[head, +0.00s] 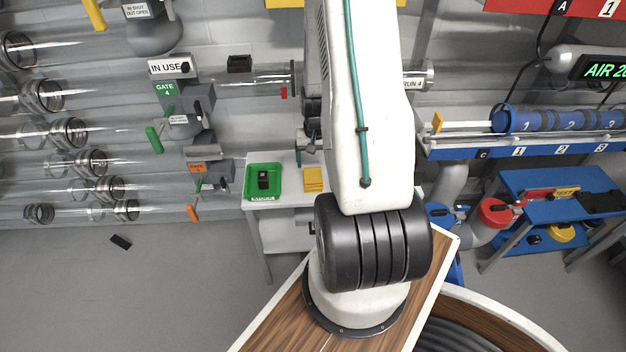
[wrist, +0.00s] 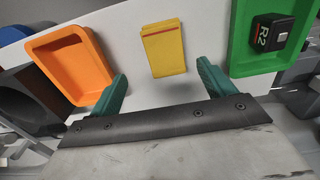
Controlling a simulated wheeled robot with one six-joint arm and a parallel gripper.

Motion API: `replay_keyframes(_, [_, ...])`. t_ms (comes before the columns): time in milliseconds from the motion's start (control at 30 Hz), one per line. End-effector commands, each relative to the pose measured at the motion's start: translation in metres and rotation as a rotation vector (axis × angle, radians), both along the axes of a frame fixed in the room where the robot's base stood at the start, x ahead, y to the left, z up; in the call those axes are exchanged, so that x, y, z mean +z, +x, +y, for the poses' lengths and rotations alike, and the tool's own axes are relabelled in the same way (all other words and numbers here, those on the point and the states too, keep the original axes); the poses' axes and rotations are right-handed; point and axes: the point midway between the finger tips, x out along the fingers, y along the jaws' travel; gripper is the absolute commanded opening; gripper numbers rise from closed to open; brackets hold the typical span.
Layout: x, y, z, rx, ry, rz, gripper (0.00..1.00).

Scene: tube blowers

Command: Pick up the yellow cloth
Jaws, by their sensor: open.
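The yellow cloth (head: 313,180) lies folded on a white table, to the right of a green tray in the head view. In the wrist view the yellow cloth (wrist: 164,50) is a flat folded pad with a thin red line near its far edge. My gripper (wrist: 160,87) shows two green fingers spread wide, open and empty. The cloth sits between and beyond the fingertips, and I see no contact.
The green tray (head: 249,190) holds a black block (wrist: 264,34) marked R2. An orange tray (wrist: 53,49) lies on the other side of the cloth in the wrist view. Bare white table (head: 287,160) surrounds the cloth. A blue bench (head: 545,205) stands at the right.

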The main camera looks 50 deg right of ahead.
Motion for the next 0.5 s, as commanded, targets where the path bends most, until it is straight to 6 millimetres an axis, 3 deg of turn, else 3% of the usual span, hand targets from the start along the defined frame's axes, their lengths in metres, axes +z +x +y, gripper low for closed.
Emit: replay_keyframes(500, [-0.066, 0.004, 0.008, 0.001, 0.003, 0.003, 0.82])
